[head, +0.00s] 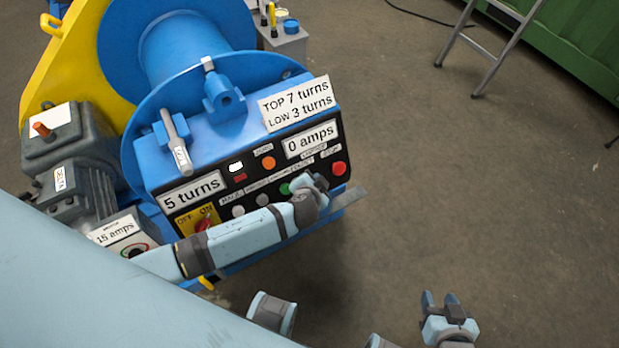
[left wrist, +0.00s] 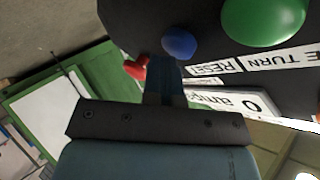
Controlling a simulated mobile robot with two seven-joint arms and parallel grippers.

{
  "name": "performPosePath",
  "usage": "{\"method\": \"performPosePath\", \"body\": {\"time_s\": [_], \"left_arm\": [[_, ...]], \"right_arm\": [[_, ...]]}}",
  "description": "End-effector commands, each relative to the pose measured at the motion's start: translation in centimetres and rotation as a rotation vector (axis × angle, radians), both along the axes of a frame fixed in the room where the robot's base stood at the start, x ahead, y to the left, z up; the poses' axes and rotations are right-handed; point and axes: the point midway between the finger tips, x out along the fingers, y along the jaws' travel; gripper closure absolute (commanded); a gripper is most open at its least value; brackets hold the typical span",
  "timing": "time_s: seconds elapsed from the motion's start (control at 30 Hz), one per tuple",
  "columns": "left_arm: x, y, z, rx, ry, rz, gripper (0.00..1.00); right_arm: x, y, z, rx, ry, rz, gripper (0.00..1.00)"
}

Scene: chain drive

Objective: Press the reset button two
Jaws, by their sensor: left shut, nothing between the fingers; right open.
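The control panel (head: 222,192) is on the front of a blue drum machine. In the left wrist view a blue button (left wrist: 179,43) sits beside a label reading RESET (left wrist: 212,68). My left gripper (head: 318,181) is at the panel's lower right and hides that button in the head view. In the left wrist view its shut fingers (left wrist: 165,72) reach up to just by the blue button; whether they touch it I cannot tell. A green button (left wrist: 265,20) and a red button (left wrist: 135,67) flank it. My right gripper (head: 440,300) is open and empty over the floor.
The panel has an orange button (head: 268,163), a red button (head: 340,168), displays reading 5 turns (head: 193,191) and 0 amps (head: 311,141), and a yellow OFF/ON switch (head: 198,221). A motor (head: 75,165) stands left.

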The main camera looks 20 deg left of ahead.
Motion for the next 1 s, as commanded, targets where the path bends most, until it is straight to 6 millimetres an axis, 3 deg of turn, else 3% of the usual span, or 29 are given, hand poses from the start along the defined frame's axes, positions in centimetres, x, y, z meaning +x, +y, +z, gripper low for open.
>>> {"method": "performPosePath", "body": {"time_s": [1.0], "left_arm": [[-1.8,-2.3,1.6,0.0,0.001,0.0,1.0]], "right_arm": [[0.0,0.0,1.5,0.0,0.0,0.0,0.55]]}}
